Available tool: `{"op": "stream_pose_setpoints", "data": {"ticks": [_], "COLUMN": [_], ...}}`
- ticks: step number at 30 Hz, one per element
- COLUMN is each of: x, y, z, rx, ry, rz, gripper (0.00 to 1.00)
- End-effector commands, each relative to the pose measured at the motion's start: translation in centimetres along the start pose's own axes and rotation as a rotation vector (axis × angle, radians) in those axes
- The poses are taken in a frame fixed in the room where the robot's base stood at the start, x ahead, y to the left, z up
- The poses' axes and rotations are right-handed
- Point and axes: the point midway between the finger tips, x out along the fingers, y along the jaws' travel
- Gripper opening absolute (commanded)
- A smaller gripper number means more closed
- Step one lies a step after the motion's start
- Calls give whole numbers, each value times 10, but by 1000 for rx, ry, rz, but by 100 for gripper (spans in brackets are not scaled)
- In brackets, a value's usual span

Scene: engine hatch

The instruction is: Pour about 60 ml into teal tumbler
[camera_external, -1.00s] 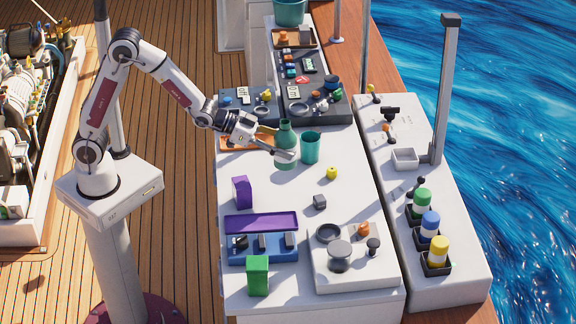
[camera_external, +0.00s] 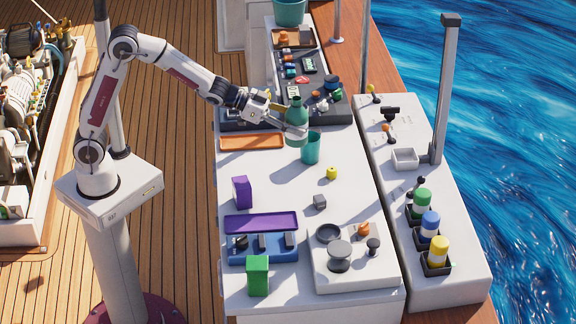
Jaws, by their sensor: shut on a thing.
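A green bottle (camera_external: 297,120) is held upright, or nearly so, by my gripper (camera_external: 294,130), which is shut on its lower part. The bottle is lifted above the white table (camera_external: 270,175). The teal tumbler (camera_external: 311,150) stands upright on the table, just below and to the right of the bottle. The bottle's base partly overlaps the tumbler's left rim in the picture; I cannot tell whether they touch. The liquid levels in the bottle and the tumbler are not visible.
An orange tray (camera_external: 252,141) lies to the left. A yellow object (camera_external: 332,173), a grey cube (camera_external: 320,202) and a purple block (camera_external: 242,192) stand nearer the front. Dark panels with small items (camera_external: 318,106) lie behind.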

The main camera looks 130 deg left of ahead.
Motion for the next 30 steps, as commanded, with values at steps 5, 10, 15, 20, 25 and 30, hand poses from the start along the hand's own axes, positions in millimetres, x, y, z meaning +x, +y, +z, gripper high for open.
{"op": "stream_pose_setpoints", "data": {"ticks": [5,10,15,20,25,30], "x": [5,9,13,15,18,20], "y": [-18,-34,-52,-70,-93,-120], "z": [-6,-11,-13,-16,-16,-16], "rx": [2,2,3,3,4,4], "ry": [3,4,3,3,3,2], "rz": [-1,1,3,4,6,6], "gripper": [16,16,16,16,16,16]}}
